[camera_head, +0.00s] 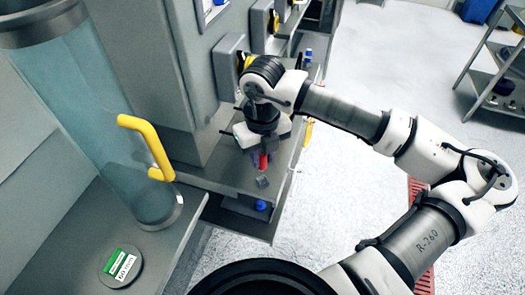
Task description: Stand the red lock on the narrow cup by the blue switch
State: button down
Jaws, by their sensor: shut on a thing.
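My gripper (262,148) points down over the grey counter (215,178) and is shut on the red lock (263,161), of which a small red part shows below the fingers. A small dark grey piece (263,182), perhaps the narrow cup, sits near the counter's edge just below the lock in the picture. I cannot tell whether the lock touches it. A blue round knob (261,205), perhaps the blue switch, shows below that piece. Another small blue thing (308,54) stands farther back along the counter.
A large glass cylinder with a yellow handle (148,145) stands at left, beside a round green-and-white labelled disc (123,266). Grey machine housings with yellow-black parts (245,62) rise behind my gripper. A shelf rack (495,75) is at the far right. Open floor lies right of the counter.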

aim_at(263, 169)
jog(key=shift+f+b, duration=1.1)
jog(key=shift+f, duration=1.1)
jog(key=shift+f+b, duration=0.25)
jog(key=shift+b, duration=0.3)
jog(key=shift+b, duration=1.5)
jog(key=shift+f+b, duration=0.25)
jog(key=shift+b, duration=0.15)
jog(key=c, duration=1.1)
grip_release()
jog(key=shift+c, duration=0.2)
jog(key=shift+r, duration=0.1)
notch_tip(263, 169, up, 7)
jog(key=shift+r+b, duration=0.1)
jog(key=shift+b, duration=0.45)
jog(key=shift+s+r, duration=0.1)
